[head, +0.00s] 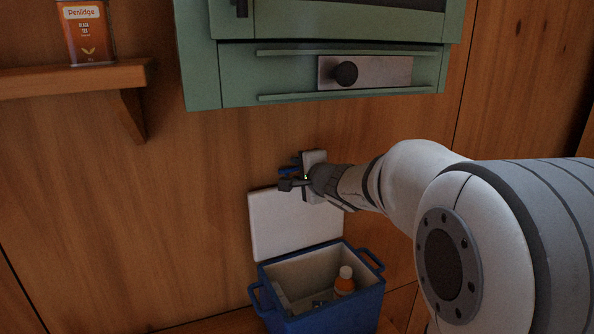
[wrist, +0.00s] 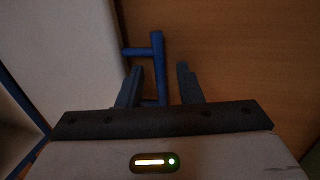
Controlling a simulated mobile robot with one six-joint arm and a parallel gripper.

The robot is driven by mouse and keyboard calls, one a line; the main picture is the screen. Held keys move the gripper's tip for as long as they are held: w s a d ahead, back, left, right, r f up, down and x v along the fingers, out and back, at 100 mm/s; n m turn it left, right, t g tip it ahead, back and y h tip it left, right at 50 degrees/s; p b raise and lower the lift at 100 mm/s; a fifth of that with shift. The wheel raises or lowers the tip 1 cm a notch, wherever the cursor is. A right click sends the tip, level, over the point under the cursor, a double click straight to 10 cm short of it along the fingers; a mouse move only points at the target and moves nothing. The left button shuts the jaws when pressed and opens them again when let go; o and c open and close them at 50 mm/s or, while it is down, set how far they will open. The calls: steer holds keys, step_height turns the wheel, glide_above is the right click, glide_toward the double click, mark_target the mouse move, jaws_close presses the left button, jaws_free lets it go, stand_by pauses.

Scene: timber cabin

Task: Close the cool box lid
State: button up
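The blue cool box (head: 325,313) stands low against the timber wall with its lid (head: 290,225) raised upright, white inner face showing. Inside the box is a bottle with an orange body and white cap (head: 345,280). My gripper (head: 288,178) is at the upper edge of the lid. In the wrist view my gripper (wrist: 160,85) has its two fingers apart, with a blue handle bar (wrist: 158,62) reaching between them. The fingers do not appear closed on the bar. The lid's pale face (wrist: 70,50) fills the left of the wrist view.
A green wall cabinet (head: 330,60) with a dark knob hangs above my gripper. A wooden shelf (head: 75,80) with an orange tea tin (head: 88,35) is at the upper left. The wall left of the box is bare.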

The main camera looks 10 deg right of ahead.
steer(key=shift+c, duration=0.2)
jaws_close()
steer(key=shift+s+f, duration=0.1)
stand_by(0.4)
